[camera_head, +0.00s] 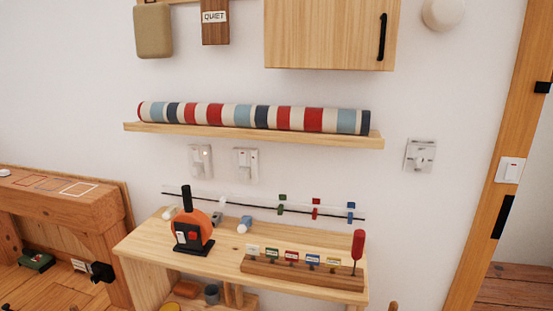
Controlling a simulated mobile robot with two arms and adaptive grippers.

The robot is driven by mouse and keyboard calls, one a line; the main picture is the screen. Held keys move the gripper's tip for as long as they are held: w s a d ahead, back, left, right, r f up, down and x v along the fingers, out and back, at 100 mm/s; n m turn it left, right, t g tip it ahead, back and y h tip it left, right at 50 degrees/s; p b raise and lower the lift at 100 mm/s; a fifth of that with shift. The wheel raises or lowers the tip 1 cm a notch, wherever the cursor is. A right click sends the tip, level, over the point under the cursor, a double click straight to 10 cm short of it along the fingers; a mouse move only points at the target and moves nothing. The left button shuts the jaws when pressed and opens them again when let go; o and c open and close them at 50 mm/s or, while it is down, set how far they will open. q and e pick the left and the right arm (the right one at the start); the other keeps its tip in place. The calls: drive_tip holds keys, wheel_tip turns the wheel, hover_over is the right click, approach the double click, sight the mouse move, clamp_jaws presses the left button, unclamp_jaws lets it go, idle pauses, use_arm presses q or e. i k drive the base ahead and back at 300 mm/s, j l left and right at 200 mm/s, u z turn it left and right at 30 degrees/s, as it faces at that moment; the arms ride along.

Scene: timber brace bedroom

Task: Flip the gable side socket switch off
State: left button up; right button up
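Two white wall sockets are side by side under the striped shelf: the left socket (200,161) and the right socket (246,164). Each has small raised parts on its face, too small to read as on or off. A third wall plate (420,156), grey-white with a knob-like part, is right of the shelf. No readable label shows which one is on the gable side. Neither of my grippers is in view.
A wooden bench (140,249) below the sockets holds an orange and black device (190,232) and a rack of coloured tags (300,273). A shelf (250,136) with a striped roll (238,117) juts out above. A cabinet (325,35) hangs higher.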

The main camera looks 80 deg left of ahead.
sight(195, 151)
drive_tip(key=u, duration=3.25)
drive_tip(key=i+l, duration=0.1)
drive_tip(key=i, duration=0.15)
